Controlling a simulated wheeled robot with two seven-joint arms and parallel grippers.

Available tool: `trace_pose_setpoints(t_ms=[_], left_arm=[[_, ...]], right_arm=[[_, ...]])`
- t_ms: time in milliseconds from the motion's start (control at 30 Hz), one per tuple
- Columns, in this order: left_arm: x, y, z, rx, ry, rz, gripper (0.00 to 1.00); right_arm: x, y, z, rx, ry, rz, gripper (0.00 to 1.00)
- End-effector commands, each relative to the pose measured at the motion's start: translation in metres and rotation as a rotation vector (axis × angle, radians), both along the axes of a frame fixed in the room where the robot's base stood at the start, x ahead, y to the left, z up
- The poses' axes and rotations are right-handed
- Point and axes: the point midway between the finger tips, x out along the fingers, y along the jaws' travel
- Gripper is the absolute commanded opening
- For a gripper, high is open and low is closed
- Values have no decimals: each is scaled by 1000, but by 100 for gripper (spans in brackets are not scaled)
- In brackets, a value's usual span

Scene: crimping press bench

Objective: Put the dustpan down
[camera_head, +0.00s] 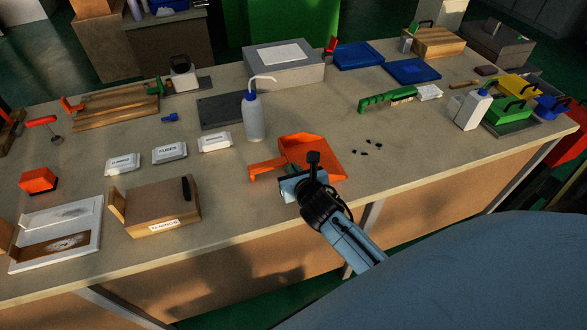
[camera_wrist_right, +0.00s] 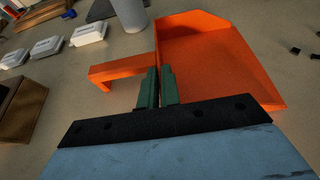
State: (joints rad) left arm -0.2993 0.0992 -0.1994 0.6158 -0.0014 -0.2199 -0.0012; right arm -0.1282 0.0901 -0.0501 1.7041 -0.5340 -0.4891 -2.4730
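The orange dustpan (camera_head: 315,155) is near the bench's front edge, with its open pan to the right and its handle (camera_head: 265,170) to the left. It also shows in the right wrist view (camera_wrist_right: 210,60). My right gripper (camera_head: 290,172) is at the dustpan's near side. In the wrist view its green fingers (camera_wrist_right: 157,88) are close together, with the dustpan's edge between them where handle and pan meet. The pan looks level and empty. I cannot tell whether its underside touches the bench. My left gripper is not in view.
Several black bits (camera_head: 368,148) lie right of the pan. A wash bottle (camera_head: 252,118) stands behind it. White packs (camera_head: 170,152) and a wooden box (camera_head: 160,205) are to the left. A green brush (camera_head: 385,98) lies behind right. Bench at the right front is clear.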

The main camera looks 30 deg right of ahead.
Motion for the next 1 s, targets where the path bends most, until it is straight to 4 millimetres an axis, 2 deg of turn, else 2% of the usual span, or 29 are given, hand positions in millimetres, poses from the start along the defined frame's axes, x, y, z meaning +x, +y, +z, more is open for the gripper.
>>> trace_pose_setpoints(t_ms=[33,133,500,667,800,1000], left_arm=[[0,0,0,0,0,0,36],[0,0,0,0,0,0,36],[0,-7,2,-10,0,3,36],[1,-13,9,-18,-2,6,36],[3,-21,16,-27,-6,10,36],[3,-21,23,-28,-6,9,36]], right_arm=[[0,0,0,0,0,0,11],[0,0,1,0,0,0,24],[-1,0,6,2,-1,-1,25],[-24,5,15,0,2,0,25],[-52,13,27,0,2,1,25],[-87,21,42,1,2,1,25]])
